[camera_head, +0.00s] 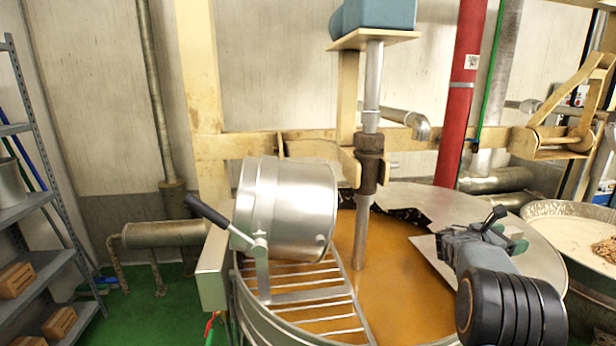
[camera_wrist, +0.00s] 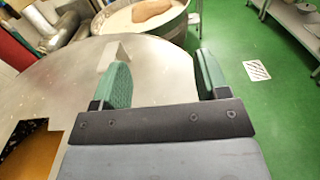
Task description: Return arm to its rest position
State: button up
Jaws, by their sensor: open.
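My gripper (camera_head: 503,238) is at the right in the head view, over the metal lid (camera_head: 545,262) of the large kettle. In the wrist view its two green fingers stand wide apart, with nothing held in the gap (camera_wrist: 162,75). A small pale bracket-like piece (camera_wrist: 108,55) shows beside the left finger; I cannot tell whether they touch. The dark, rounded end of my arm fills the lower right of the head view. The lid also shows under the fingers in the wrist view (camera_wrist: 70,85).
A tilted steel pot (camera_head: 290,208) sits over the grate (camera_head: 310,298) on the kettle's left. Orange-brown liquid (camera_head: 395,270) fills the opening. A vertical shaft (camera_head: 362,235) stands in it. A wide basin (camera_head: 555,210) is at right.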

jog(key=s+a+f+m+y+b, duration=0.3)
jog(key=s+a+f+m+y, duration=0.3)
jog(key=a, duration=0.6)
jog(key=s+a+f+m+y+b, duration=0.3)
jog(key=s+a+f+m+y, duration=0.2)
jog(key=s+a, duration=0.6)
jog(key=s+a+f+m+t+y+b, duration=0.1)
jog(key=s+a+f+m+y+b, duration=0.2)
jog(key=a, duration=1)
jog(key=s+f+m+y, duration=0.3)
jog(key=s+f+m, duration=0.2)
jog(key=shift+s+a+f+y+b, duration=0.15)
jog(key=shift+s+y+b, duration=0.15)
jog(key=shift+c, duration=0.3)
